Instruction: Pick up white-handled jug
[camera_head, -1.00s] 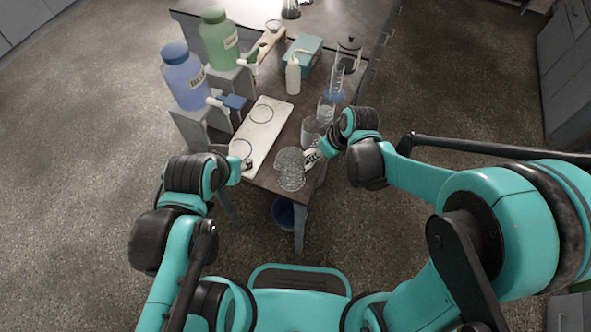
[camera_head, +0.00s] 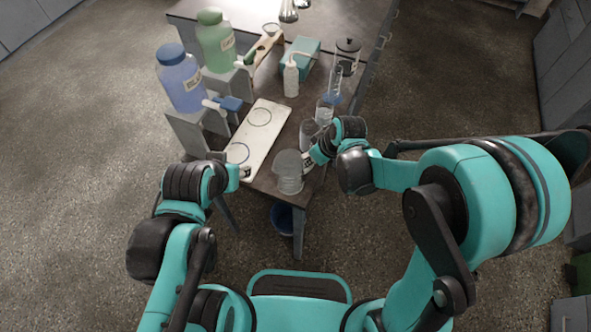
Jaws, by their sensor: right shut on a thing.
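A clear glass jug (camera_head: 288,174) is at the near right corner of the dark bench. Its handle is hidden by my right gripper (camera_head: 308,163), which is at the jug's right side and shut on it. I cannot tell whether the jug's base touches the bench top. My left gripper (camera_head: 244,172) is at the near end of a white board, left of the jug and apart from it. Its fingers are too small to tell open from shut.
Glass beakers (camera_head: 309,131) stand just behind my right gripper. The white board (camera_head: 258,138) with two rings lies to the left. Blue (camera_head: 182,85) and green (camera_head: 214,45) tap bottles stand at the left. A white squeeze bottle (camera_head: 291,78) and teal box (camera_head: 305,55) are behind.

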